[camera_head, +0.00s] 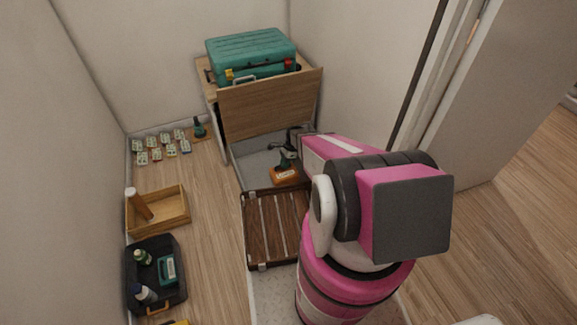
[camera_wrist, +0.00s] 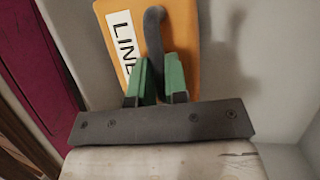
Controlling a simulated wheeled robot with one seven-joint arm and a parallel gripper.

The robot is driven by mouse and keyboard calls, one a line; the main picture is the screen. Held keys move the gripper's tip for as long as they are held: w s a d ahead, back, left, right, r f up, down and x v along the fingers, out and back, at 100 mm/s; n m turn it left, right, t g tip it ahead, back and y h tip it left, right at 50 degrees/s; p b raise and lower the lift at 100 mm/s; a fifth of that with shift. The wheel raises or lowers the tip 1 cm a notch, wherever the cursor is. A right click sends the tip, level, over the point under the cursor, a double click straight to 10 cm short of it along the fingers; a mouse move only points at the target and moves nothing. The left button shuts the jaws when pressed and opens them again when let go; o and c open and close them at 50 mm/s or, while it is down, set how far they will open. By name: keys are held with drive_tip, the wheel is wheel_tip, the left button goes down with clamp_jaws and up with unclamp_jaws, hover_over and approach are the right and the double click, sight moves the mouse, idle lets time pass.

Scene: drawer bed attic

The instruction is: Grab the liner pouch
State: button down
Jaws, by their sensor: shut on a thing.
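The liner pouch (camera_wrist: 186,32) is orange with a white label whose visible letters read "LINE"; the rest is hidden. A dark grey curved handle (camera_wrist: 153,28) stands up in front of it. My gripper (camera_wrist: 156,72) has its green fingers closed around this handle. In the head view the orange pouch (camera_head: 285,176) sits at the opened drawer-like compartment (camera_head: 252,169) below the wooden cabinet front, with my gripper (camera_head: 288,158) right above it. I cannot tell whether the pouch still rests on the compartment floor.
A teal case (camera_head: 250,50) lies on the cabinet behind a raised wooden panel (camera_head: 268,103). A slatted wooden panel (camera_head: 276,228) lies in front. A wooden tray (camera_head: 160,212) and a black tray (camera_head: 157,279) with bottles stand at left. Floor between is clear.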

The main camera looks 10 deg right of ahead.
drive_tip(key=s+a+r, duration=0.1)
drive_tip(key=a, duration=0.1)
drive_tip(key=s+a+r, duration=0.3)
drive_tip(key=a+r, duration=0.1)
drive_tip(key=a, duration=0.1)
drive_tip(key=shift+s, duration=0.4)
